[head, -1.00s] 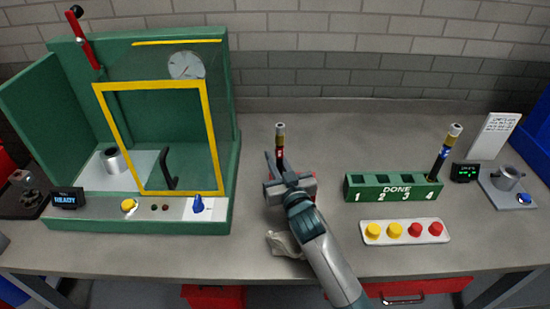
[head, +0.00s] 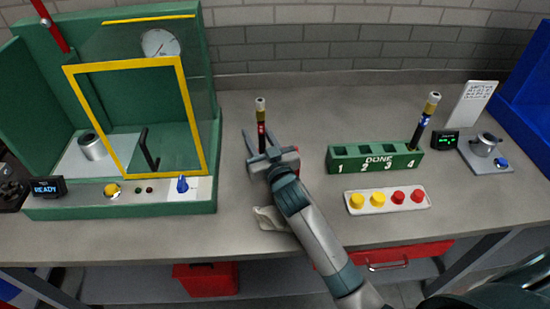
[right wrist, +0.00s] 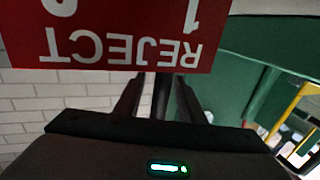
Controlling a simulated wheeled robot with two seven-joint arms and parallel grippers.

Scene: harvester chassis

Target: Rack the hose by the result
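A dark hose (head: 262,122) with a brass and pale end cap and a red band stands upright left of the middle of the bench. My right gripper (head: 263,134) is at its lower part, its fingers spread on either side of it. In the right wrist view the dark hose (right wrist: 162,95) shows between the two fingers. A red REJECT rack (right wrist: 105,47) fills the top of that view, upside down; in the head view my gripper mostly hides it. A green DONE rack (head: 345,161) holds another hose (head: 426,118) in slot 4. My left gripper is not in view.
The green test chamber (head: 211,130) stands at left; its display (head: 47,187) reads READY. A tray (head: 388,201) of yellow and red caps lies before the DONE rack. A crumpled cloth (head: 270,218) lies beneath my arm. A metal cup fixture (head: 485,150) stands at right.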

